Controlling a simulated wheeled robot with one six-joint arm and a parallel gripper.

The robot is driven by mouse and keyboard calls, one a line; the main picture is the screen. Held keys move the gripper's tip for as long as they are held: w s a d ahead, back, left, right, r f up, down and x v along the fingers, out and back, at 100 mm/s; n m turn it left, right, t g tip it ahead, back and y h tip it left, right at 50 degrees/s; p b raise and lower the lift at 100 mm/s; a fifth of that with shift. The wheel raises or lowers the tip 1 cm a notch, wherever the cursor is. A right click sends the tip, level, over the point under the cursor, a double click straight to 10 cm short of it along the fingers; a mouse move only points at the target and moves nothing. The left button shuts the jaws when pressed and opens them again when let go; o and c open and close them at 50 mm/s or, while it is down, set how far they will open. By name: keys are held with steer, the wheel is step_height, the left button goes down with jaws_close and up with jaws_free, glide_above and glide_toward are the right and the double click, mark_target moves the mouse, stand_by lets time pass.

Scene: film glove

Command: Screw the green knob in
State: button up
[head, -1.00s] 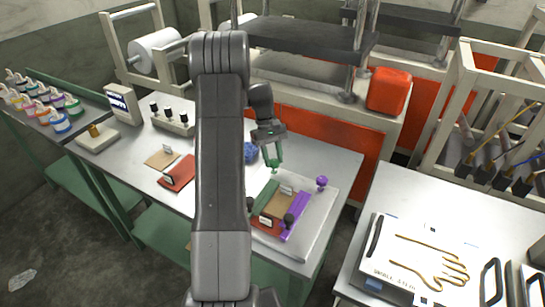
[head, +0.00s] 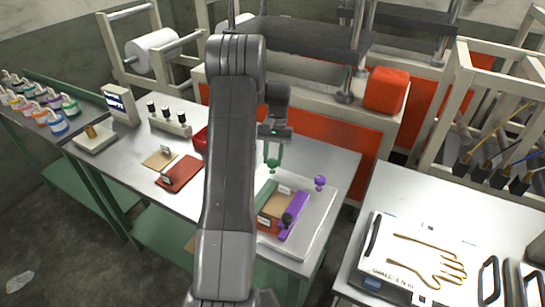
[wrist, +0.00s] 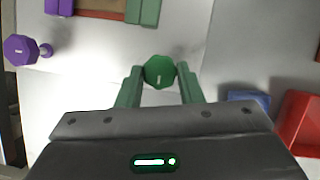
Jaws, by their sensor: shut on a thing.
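My gripper (head: 273,158) has green fingers, and they are shut on the green knob (head: 273,166). In the wrist view the round green knob (wrist: 158,71) sits between the two fingertips, seen from above. In the head view it hangs just behind the fixture, near the far end of the green bar (head: 266,194). The green bar (wrist: 143,10) also shows at the wrist view's top edge, apart from the knob. A purple bar (head: 294,217) lies on the fixture's right side. The knob's underside is hidden, and I cannot tell its exact height.
A purple knob (head: 320,182) stands right of the fixture, on the pale plate (head: 322,212). A red bin (wrist: 303,125) and a blue thing (wrist: 247,100) lie right in the wrist view.

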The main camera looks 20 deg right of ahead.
stand_by(0.3)
steer(key=o, duration=1)
steer(key=b+v, duration=0.1)
steer(key=v, duration=1.3)
steer(key=shift+s+b, duration=0.1)
steer(key=shift+b, duration=0.2)
steer(key=shift+f, duration=0.15)
steer(key=p+x, duration=0.1)
steer(key=x, duration=1.2)
steer(key=shift+f+p, duration=0.3)
steer(key=shift+f, duration=0.05)
steer(key=shift+r, duration=0.1)
